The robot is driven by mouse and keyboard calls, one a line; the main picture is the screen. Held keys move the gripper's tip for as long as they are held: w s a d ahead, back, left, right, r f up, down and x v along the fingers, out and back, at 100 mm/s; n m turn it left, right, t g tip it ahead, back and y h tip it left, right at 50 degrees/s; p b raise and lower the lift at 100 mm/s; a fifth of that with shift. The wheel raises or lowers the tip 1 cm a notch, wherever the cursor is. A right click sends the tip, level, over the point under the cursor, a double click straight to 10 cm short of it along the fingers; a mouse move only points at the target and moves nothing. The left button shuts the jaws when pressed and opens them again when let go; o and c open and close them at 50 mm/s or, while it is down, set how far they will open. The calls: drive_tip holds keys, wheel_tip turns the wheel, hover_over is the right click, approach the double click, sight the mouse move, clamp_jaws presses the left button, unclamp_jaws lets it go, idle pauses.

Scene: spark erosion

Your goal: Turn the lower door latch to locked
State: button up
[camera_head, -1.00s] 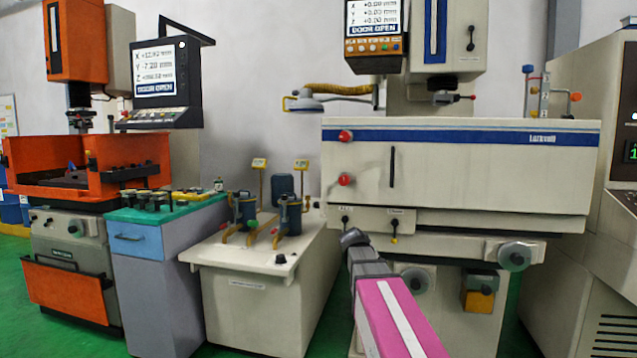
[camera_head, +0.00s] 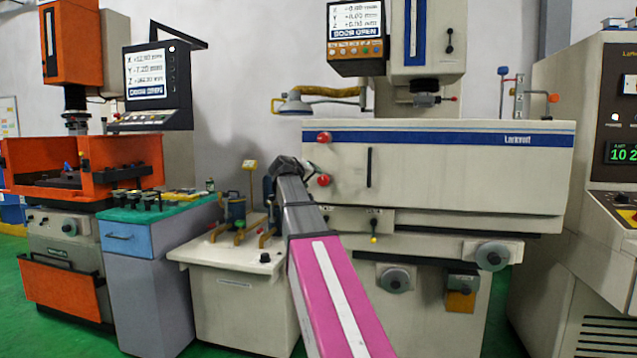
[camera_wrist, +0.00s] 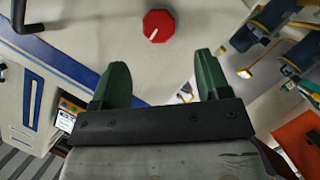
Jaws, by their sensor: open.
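The lower door latch (camera_head: 323,180) is a red knob on the beige tank front, below the blue stripe. In the wrist view a red octagonal knob, which looks like this lower latch (camera_wrist: 158,25), sits above the gap between my fingers; its white pointer line slants down-left. The upper latch (camera_head: 323,137), also red, is at the stripe. My gripper (camera_wrist: 160,72) is open and empty, its green fingers apart and not touching the knob. In the head view my gripper's end is just left of the lower latch; its fingertips are not clear there.
A black door handle (camera_head: 369,167) stands right of the latches. The machine's screen (camera_head: 355,20) reads DOOR OPEN. A beige bench (camera_head: 245,300) with blue-and-yellow fixtures (camera_head: 236,208) is to the left. Small switches (camera_head: 373,225) sit below the tank.

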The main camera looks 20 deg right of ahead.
sight(321, 180)
drive_tip(key=x, duration=0.9)
drive_tip(key=shift+d+f, duration=0.1)
drive_tip(key=shift+d, duration=0.05)
drive_tip(key=c, duration=0.9)
